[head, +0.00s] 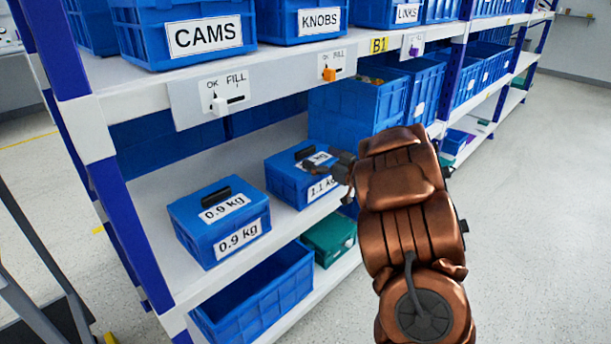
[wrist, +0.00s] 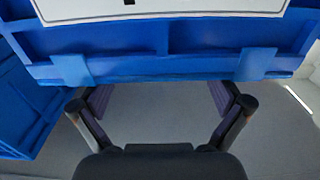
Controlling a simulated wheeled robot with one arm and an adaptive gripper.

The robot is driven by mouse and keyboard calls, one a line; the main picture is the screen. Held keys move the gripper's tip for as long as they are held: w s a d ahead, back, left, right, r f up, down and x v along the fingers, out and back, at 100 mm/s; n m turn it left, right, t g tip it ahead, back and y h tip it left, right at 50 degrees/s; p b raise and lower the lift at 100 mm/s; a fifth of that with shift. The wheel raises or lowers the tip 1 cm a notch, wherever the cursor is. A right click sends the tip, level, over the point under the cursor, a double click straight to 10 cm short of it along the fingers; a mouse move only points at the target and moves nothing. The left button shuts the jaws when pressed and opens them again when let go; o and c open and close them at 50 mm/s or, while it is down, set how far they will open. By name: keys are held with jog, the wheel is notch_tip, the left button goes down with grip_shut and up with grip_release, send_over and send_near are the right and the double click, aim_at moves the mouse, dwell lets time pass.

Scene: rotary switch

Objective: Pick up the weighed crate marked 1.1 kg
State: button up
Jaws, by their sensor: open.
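The blue lidded crate marked 1.1 kg (head: 284,183) sits on the middle shelf in the head view. It has a dark handle on its lid and white labels on its lid and front; the lid label is partly hidden by my gripper. My gripper (head: 325,171) is open at the crate's right side, its fingers overlapping the lid and upper front in the picture. I cannot tell whether they touch it. In the wrist view my open gripper (wrist: 160,100) has nothing visible between its fingers, and a blue surface with a white label spans the top.
A similar crate marked 0.9 kg (head: 205,235) stands to the left on the same shelf (head: 160,190). A taller blue bin (head: 340,112) stands behind. An open blue bin (head: 255,300) and a green box (head: 330,238) are below. Free floor (head: 540,220) lies right.

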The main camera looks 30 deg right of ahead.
aim_at(307, 152)
jog(key=b+x, duration=0.1)
jog(key=x, duration=0.3)
jog(key=shift+a, duration=0.2)
jog(key=c, duration=1.7)
